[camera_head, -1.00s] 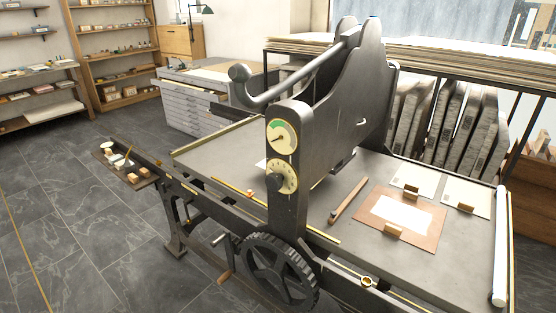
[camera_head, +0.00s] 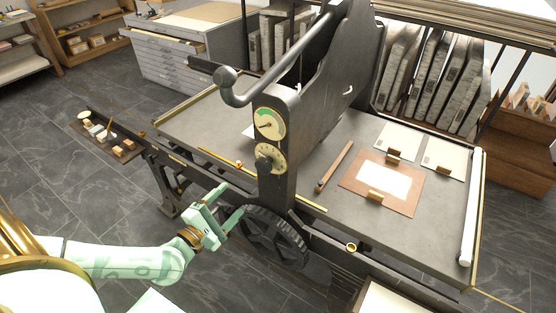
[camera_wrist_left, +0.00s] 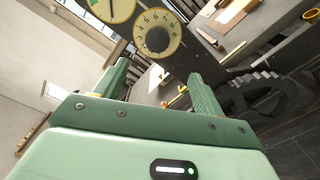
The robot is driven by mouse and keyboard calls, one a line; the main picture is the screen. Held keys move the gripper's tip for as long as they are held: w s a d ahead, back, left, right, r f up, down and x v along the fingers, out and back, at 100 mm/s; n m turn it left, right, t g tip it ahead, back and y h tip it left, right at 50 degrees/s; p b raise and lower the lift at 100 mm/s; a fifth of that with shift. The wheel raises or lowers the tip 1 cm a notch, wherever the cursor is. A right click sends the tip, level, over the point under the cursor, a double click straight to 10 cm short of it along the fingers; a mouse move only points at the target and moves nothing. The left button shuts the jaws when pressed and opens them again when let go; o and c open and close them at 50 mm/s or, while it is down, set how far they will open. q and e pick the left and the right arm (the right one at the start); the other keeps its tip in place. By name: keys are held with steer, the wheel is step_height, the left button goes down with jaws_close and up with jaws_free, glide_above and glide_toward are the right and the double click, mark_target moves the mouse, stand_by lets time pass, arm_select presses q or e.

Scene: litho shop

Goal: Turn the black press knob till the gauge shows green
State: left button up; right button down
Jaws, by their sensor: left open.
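The black press knob (camera_head: 264,163) sits on a cream numbered dial (camera_head: 279,158) on the front of the dark press upright. In the left wrist view the knob (camera_wrist_left: 157,39) shows head-on, beyond my fingers. The round gauge (camera_head: 268,123) is just above the dial; its green band is along the top, and its needle seems to point left, outside the green. The gauge (camera_wrist_left: 112,9) is cut off in the wrist view. My left gripper (camera_head: 233,199) is open and empty, below and left of the knob, apart from it. My right gripper is not in view.
A toothed black wheel (camera_head: 272,238) is close to the right of my left gripper. The press bed (camera_head: 335,212) holds boards, papers and a wooden bar. The floor at left is open.

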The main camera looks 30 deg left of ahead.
mark_target(261, 168)
arm_select(q)
steer(key=shift+n, duration=0.4)
steer(key=w, duration=0.5)
steer(key=w+b, duration=0.1)
steer(key=w, duration=0.4)
steer(key=w+d, duration=0.1)
steer(key=w, duration=0.5)
steer(key=shift+r+b, duration=0.1)
steer(key=shift+b, duration=0.3)
steer(key=c, duration=1)
